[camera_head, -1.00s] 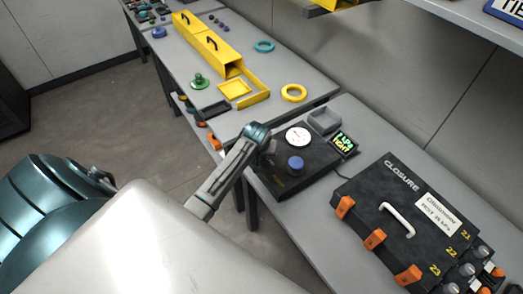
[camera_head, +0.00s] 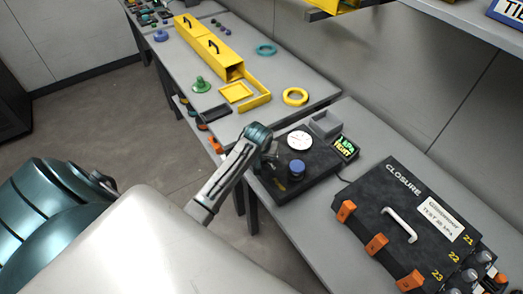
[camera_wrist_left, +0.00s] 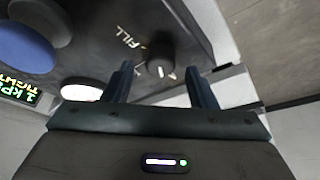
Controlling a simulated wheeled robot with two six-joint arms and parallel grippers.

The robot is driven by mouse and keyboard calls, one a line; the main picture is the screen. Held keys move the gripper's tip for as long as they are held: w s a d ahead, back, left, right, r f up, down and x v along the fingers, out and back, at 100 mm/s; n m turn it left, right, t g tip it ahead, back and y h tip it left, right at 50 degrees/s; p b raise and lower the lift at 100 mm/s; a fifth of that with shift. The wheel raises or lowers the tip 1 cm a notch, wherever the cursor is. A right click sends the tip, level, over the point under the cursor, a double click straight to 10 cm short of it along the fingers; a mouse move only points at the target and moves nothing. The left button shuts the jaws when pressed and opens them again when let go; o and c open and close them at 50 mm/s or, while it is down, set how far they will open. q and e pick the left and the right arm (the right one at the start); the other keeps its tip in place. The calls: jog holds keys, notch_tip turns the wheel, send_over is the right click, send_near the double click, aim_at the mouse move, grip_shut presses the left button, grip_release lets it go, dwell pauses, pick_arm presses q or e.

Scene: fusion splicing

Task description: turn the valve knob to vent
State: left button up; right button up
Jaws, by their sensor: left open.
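The valve knob (camera_wrist_left: 160,66) is a small dark knob with a white pointer mark on the black test box (camera_head: 315,165). In the left wrist view it lies between the two fingers of my left gripper (camera_wrist_left: 157,72), which are apart; I cannot tell whether they touch it. The word FILL is printed beside the knob, and other lettering near it is partly hidden. In the head view my left gripper (camera_head: 266,147) is at the box's left edge and hides the knob. My right gripper is not in view.
The box also bears a blue knob (camera_head: 296,168), a white dial (camera_head: 299,140) and a lit display (camera_head: 344,147) reading TIGHT. A grey tray (camera_head: 325,124) stands behind it. A black closure case (camera_head: 400,215) with orange latches lies to the right.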

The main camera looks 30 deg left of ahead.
pick_arm(q)
jog(key=b+v, duration=0.1)
jog(key=v, duration=0.8)
jog(key=shift+b, duration=0.4)
jog(key=shift+s, duration=0.15)
jog(key=s+d+f+m+h, duration=0.1)
jog(key=s+d+m, duration=0.25)
jog(key=s, duration=1.05)
jog(key=s+d+f+m, duration=0.2)
jog(key=s+d, duration=0.2)
jog(key=s, duration=1)
notch_tip(320, 180, down, 32)
jog(key=a+g+b, duration=0.2)
jog(key=a+b, duration=0.1)
jog(key=b, duration=0.1)
jog(key=s+f+b, duration=0.1)
jog(key=s+f, duration=0.8)
jog(key=f, duration=0.3)
jog(key=s+a+f+b, duration=0.1)
jog(key=s+f+b, duration=0.1)
jog(key=s+f, duration=0.7)
notch_tip(320, 180, down, 4)
jog(key=shift+s+a+r+g+b, duration=0.1)
jog(key=shift+s+a+g+b, duration=0.1)
jog(key=shift+s+g+b, duration=0.15)
